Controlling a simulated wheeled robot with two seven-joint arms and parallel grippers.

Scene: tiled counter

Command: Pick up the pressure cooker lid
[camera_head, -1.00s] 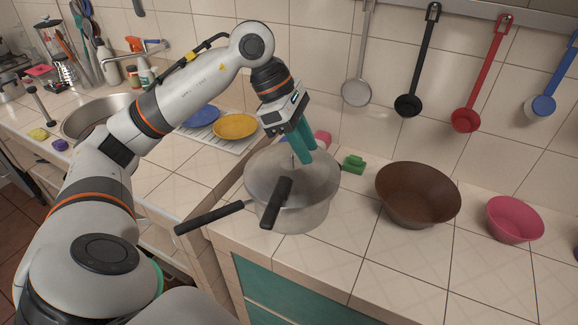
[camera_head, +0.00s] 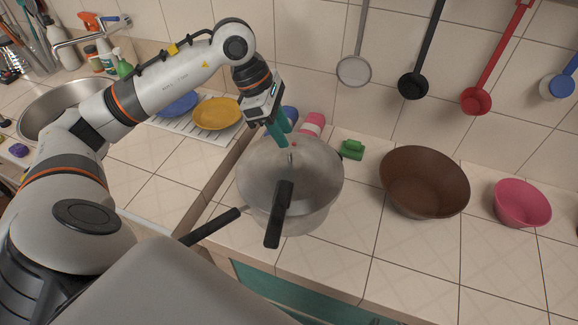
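The grey metal pressure cooker lid (camera_head: 318,170) sits on the pressure cooker pot (camera_head: 312,216) on the counter. The lid's black handle (camera_head: 280,213) points toward the front, and the pot's black handle (camera_head: 210,227) points to the lower left. A small valve with a red tip stands near the lid's middle. My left gripper (camera_head: 281,135), with teal fingers, is over the lid's back edge, just behind the valve. Its fingers show apart with nothing between them; whether a tip touches the lid is unclear. My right gripper is not in view.
A brown bowl (camera_head: 424,183) and a pink bowl (camera_head: 521,204) stand to the right. A green sponge-like item (camera_head: 352,150) and a pink cup (camera_head: 312,124) are behind the pot. Yellow (camera_head: 217,114) and blue plates lie at the left. Ladles hang on the wall.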

